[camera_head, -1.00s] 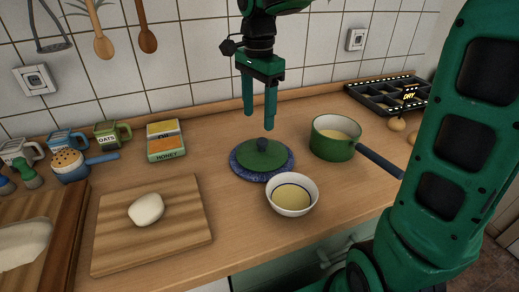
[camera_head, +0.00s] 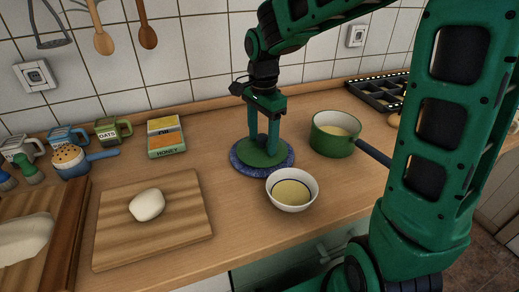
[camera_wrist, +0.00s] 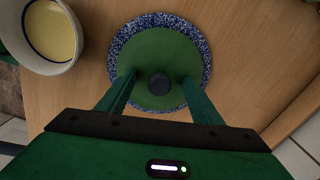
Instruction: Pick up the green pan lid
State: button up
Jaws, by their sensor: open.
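The green pan lid (camera_head: 262,158) lies on a round blue speckled mat (camera_head: 240,165) on the wooden counter. In the wrist view the lid (camera_wrist: 160,52) shows its dark round knob (camera_wrist: 159,84) at its middle. My gripper (camera_head: 264,148) points down right over the lid, its fingertips low around the knob. In the wrist view my gripper (camera_wrist: 160,78) is open, with one finger on each side of the knob and a gap to it on both sides. In the head view the fingers hide the knob.
A white bowl of yellow food (camera_head: 292,203) stands just in front of the mat. A green pot (camera_head: 333,144) with a long handle is at its right. A cutting board with dough (camera_head: 190,240) is at the left; spice boxes (camera_head: 166,146) stand behind.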

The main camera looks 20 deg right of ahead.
aim_at(262, 135)
jog(key=c, duration=1.4)
jog(key=shift+s, duration=0.1)
grip_shut()
notch_tip(262, 135, up, 4)
jog(key=shift+f, duration=0.1)
jog(key=s+a+r, duration=0.7)
jog(key=a, duration=0.2)
jog(key=shift+a+r, duration=0.15)
